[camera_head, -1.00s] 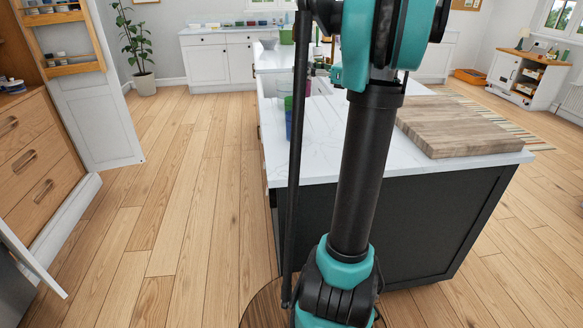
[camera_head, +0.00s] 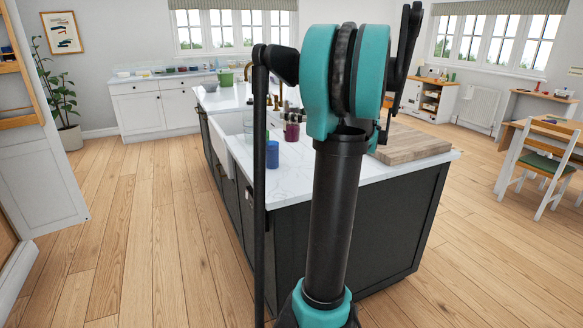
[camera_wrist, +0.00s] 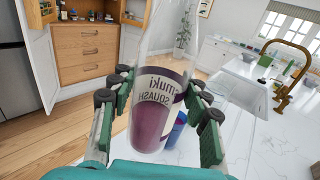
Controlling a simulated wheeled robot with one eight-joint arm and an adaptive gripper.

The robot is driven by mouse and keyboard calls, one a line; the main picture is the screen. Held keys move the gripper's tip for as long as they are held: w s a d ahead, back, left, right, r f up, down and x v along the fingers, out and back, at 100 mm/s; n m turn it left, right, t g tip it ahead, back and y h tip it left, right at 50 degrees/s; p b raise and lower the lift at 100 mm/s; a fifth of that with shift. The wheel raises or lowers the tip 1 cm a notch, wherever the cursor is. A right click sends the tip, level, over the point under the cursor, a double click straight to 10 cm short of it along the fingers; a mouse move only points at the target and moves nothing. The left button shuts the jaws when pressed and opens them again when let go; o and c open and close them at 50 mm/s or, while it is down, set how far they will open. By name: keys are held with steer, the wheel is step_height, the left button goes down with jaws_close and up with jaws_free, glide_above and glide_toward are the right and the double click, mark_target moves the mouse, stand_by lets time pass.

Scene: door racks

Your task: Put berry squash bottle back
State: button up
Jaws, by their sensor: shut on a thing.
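The berry squash bottle (camera_wrist: 150,118), clear with dark purple contents and a "SQUASH" label, stands between the fingers of my gripper (camera_wrist: 160,84) in the wrist view. The pads press on both its sides. A small dark purple shape (camera_head: 292,131) over the island in the head view may be this bottle; my arm hides most of the gripper there. Door racks with items, a left one (camera_wrist: 38,13) and a right one (camera_wrist: 135,17), show on the open cupboard doors at the top of the wrist view. Part of a rack (camera_head: 18,106) shows at the head view's left edge.
The white-topped island (camera_head: 400,170) stands ahead, with a wooden board (camera_head: 412,145) on it. A blue cup (camera_head: 272,154) stands on its left part, close behind the bottle in the wrist view (camera_wrist: 178,128). The wooden floor (camera_head: 130,220) left of the island is clear.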

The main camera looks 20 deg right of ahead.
step_height(320, 180, down, 16)
stand_by(0.6)
steer(key=shift+f, duration=0.1)
steer(key=o, duration=1.4)
steer(key=shift+f, duration=0.1)
steer(key=shift+o, duration=0.2)
steer(key=v, duration=1.2)
